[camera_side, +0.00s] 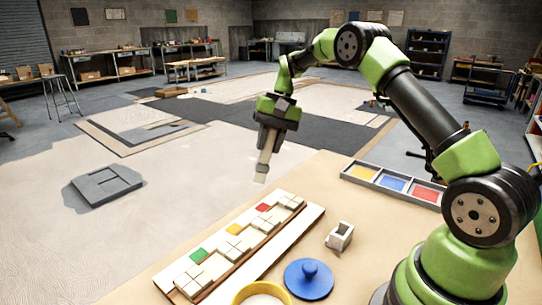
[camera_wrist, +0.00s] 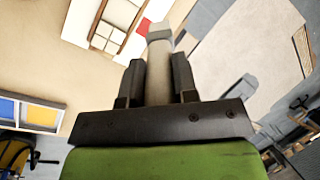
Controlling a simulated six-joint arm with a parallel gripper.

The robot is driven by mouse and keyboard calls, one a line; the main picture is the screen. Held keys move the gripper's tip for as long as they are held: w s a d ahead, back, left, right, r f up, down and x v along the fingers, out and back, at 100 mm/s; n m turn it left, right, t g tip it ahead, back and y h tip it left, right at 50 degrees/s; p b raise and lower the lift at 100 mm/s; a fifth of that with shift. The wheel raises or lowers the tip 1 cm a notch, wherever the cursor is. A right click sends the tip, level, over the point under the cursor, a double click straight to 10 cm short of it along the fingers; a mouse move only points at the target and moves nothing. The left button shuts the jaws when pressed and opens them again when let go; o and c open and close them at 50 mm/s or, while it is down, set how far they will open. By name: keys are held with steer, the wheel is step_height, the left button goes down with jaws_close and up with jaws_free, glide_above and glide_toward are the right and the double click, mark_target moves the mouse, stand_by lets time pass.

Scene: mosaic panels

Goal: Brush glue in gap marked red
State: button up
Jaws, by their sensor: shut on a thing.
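My gripper (camera_side: 268,135) is shut on a pale brush (camera_side: 264,163), which points down with its tip in the air beyond the far end of the panel. In the wrist view, the brush (camera_wrist: 159,62) sits between both fingers. The mosaic panel (camera_side: 222,262) lies on the table with white tiles and gaps marked green (camera_side: 199,256), yellow (camera_side: 234,229) and red (camera_side: 263,208). The red mark is at the far end, right of and below the brush tip in the side view. It also shows in the wrist view (camera_wrist: 144,26). A yellow-rimmed pot (camera_side: 240,294) is partly cut off at the bottom edge.
A blue knobbed lid (camera_side: 309,280) lies beside the pot. A grey tray (camera_side: 372,181) with yellow, blue and red compartments lies at the back right.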

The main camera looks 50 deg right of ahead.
steer(key=shift+w+d+m, duration=0.35)
steer(key=shift+d+m, duration=0.05)
steer(key=shift+d, duration=0.25)
step_height(320, 180, down, 7)
steer(key=shift+r, duration=0.15)
steer(key=shift+s+f, duration=1)
steer(key=shift+s, duration=0.1)
jaws_close()
steer(key=shift+s, duration=1.2)
steer(key=w, duration=0.1)
steer(key=w+d, duration=0.1)
steer(key=shift+w+d, duration=0.15)
steer(key=shift+w, duration=0.25)
steer(key=shift+s+f, duration=0.25)
steer(key=shift+s, duration=1)
steer(key=shift+s+r, duration=0.15)
steer(key=shift+s, duration=0.2)
steer(key=shift+s+r, duration=0.7)
steer(key=shift+s, duration=0.1)
steer(key=w+f, duration=0.1)
steer(key=w, duration=0.6)
step_height(320, 180, up, 9)
steer(key=shift+s+f, duration=0.15)
steer(key=shift+f, duration=0.05)
